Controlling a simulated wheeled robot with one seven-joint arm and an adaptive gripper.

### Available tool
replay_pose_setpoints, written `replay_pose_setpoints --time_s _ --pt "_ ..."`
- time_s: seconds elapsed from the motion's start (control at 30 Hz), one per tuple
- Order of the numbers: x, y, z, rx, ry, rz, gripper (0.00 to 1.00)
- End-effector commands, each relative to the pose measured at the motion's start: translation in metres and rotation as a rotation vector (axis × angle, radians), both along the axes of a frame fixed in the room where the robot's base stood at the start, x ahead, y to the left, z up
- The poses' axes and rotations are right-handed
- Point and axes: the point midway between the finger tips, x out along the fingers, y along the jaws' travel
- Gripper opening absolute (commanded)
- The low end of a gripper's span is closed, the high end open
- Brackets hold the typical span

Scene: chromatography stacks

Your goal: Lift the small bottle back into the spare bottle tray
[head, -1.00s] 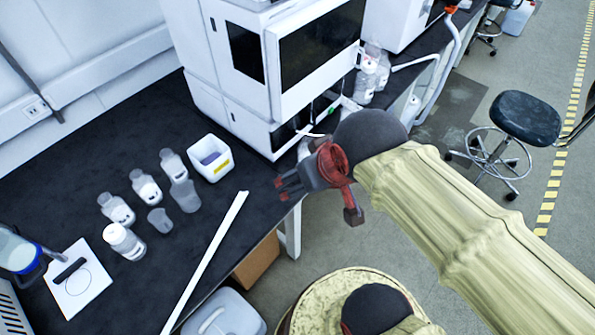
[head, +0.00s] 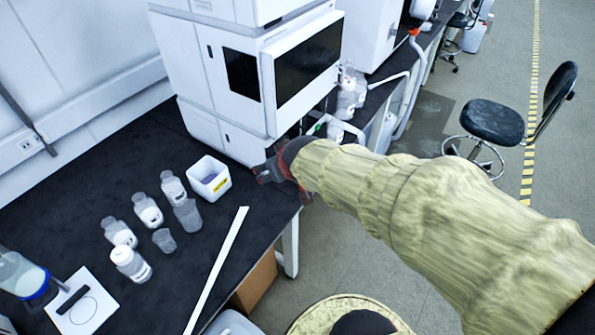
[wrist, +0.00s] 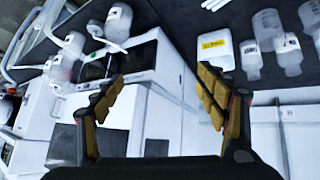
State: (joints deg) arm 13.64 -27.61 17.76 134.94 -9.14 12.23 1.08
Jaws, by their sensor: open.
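My gripper (head: 268,173) is open and empty, in front of the lower part of the white instrument and right of a white tub. In the wrist view its two fingers (wrist: 165,100) are spread wide with nothing between them. Several small clear bottles stand on the black bench at left, among them a white-capped bottle (head: 130,263) and another bottle (head: 173,187). More bottles (head: 347,95) stand by the instrument's right side; the wrist view shows bottles there too (wrist: 118,22). I cannot tell which bottle is the task's small one. No spare bottle tray is clearly recognisable.
The white tub (head: 209,180) with a yellow label stands near the instrument (head: 215,85). Two clear cups, one of them small (head: 164,240), stand among the bottles. A white strip (head: 217,268) lies along the bench's front. A stool (head: 492,122) stands on the floor at right.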

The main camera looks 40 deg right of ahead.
Motion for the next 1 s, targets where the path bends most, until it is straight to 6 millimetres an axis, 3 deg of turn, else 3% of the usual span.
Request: replay_pose_setpoints --time_s 0.2,0.4,0.7,0.83,1.0 --pt "0.043 -0.055 -0.052 -0.035 -0.091 -0.029 0.73" --pt "0.066 -0.099 -0.106 -0.046 -0.202 -0.038 0.73" --pt "0.061 -0.138 -0.181 -0.014 -0.386 -0.051 0.73" --pt "0.053 -0.144 -0.198 0.005 -0.450 -0.060 0.73" --pt "0.050 -0.146 -0.205 0.015 -0.490 -0.064 0.73"
